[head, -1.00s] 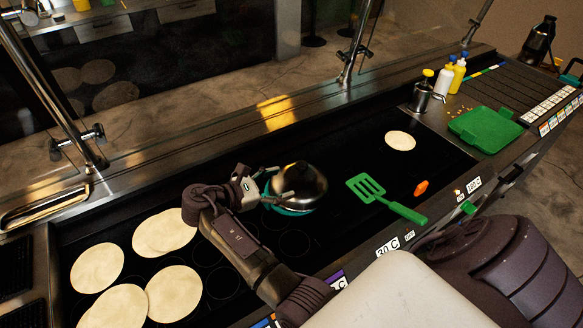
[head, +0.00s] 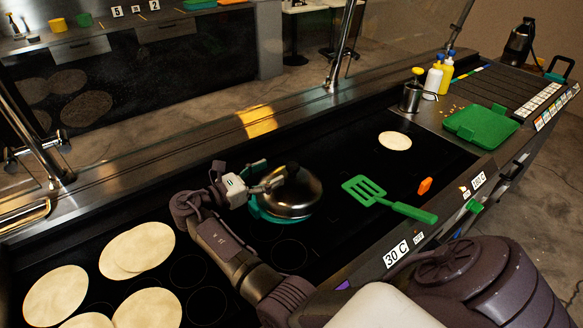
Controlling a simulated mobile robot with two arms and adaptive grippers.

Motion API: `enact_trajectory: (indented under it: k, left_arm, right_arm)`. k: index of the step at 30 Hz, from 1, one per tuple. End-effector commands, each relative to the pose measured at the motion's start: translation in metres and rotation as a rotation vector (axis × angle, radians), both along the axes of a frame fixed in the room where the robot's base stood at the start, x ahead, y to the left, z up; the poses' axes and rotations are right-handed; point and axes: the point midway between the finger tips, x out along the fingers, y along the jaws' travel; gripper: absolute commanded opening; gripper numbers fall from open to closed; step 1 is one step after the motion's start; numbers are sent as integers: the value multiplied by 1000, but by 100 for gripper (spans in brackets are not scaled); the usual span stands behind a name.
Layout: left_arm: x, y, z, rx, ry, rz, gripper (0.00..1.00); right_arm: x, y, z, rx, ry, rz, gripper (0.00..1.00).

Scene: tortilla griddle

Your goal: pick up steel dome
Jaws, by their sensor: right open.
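The steel dome (head: 297,193) is a shiny rounded lid with a black knob (head: 292,168) on top. It sits on the dark griddle, with a teal edge (head: 262,211) showing below its left side. My right gripper (head: 270,178) is at the dome's upper left, open, with its fingertips close to the knob. I cannot tell whether the fingers touch the knob or the dome. My left gripper is not in view.
Several tortillas (head: 148,247) lie on the griddle (head: 335,228) at lower left, and a single one (head: 395,141) at right. A green spatula (head: 390,205) and an orange item (head: 425,186) lie right of the dome. A green tray (head: 481,123) and bottles (head: 446,75) stand farther right.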

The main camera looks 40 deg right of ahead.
Motion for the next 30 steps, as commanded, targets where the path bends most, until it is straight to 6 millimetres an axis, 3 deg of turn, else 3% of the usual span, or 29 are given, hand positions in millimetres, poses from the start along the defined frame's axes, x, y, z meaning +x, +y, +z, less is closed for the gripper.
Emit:
enact_trajectory:
  k: [8, 18, 24, 25, 30]
  left_arm:
    - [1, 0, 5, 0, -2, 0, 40]
    - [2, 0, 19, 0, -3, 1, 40]
    - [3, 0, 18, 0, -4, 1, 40]
    - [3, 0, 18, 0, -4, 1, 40]
    - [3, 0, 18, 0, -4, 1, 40]
  right_arm:
    - [-2, -18, -1, -1, 0, 0, 67]
    - [-8, -62, -9, 0, -1, 0, 67]
    - [-8, -63, -10, 1, -2, 2, 67]
    - [-8, -63, -10, 1, -2, 2, 65]
    - [-8, -63, -10, 1, -2, 2, 37]
